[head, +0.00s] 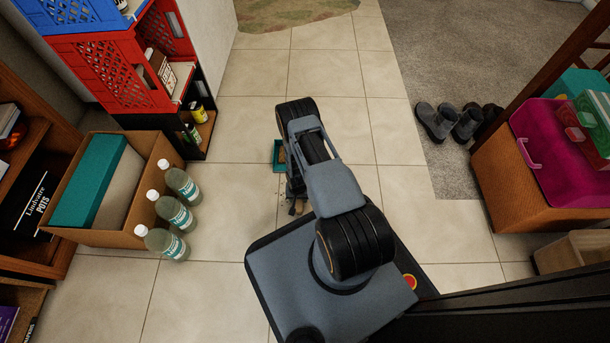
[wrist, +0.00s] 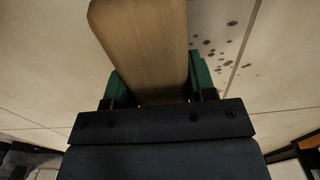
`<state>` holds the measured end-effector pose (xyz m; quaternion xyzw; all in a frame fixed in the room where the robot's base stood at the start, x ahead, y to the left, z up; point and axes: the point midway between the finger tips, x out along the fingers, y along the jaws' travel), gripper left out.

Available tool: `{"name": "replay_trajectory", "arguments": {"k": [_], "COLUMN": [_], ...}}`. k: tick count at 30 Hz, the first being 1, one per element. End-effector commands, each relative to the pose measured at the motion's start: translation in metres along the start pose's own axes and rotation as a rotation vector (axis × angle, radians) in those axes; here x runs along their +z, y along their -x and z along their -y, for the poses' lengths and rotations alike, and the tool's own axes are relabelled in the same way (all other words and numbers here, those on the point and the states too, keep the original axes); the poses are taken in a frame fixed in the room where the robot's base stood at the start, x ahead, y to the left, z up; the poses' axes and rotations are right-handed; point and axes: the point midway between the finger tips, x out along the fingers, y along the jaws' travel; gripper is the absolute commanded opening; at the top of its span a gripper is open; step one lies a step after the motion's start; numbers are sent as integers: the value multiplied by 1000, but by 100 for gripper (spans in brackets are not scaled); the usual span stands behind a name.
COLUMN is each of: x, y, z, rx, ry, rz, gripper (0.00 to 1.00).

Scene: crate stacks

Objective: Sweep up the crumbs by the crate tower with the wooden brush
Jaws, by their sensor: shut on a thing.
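My gripper (wrist: 158,88) is shut on the wooden brush (wrist: 140,45). The green fingertips press on both sides of its pale wooden body in the wrist view; its bristles are hidden. Dark crumbs (wrist: 215,50) lie on the tiles to the right of the brush in that view. In the head view my arm hides most of the gripper and the brush. A few small crumbs (head: 281,195) show left of the arm. The crate tower (head: 120,75), blue over red over black, stands at the upper left.
A teal dustpan-like thing (head: 278,150) lies on the floor, partly behind my arm. Several bottles (head: 173,217) stand beside a cardboard box (head: 110,238) at left. Boots (head: 436,122) and a wicker chest (head: 545,190) are at right. Tiles between are clear.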

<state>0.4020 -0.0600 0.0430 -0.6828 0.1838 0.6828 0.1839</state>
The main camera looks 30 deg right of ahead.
Motion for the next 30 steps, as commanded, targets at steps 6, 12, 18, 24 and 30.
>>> {"name": "replay_trajectory", "arguments": {"k": [6, 12, 18, 24, 30], "x": [-4, -4, -4, -3, -3], "y": [7, 33, 51, 69, 81], "z": [-9, -10, -10, -8, -7], "rx": [0, 0, 0, 0, 0], "ry": [12, 8, 9, 12, 14], "rz": [-1, -1, 0, -1, 0], "gripper": [32, 32, 32, 32, 32]}}
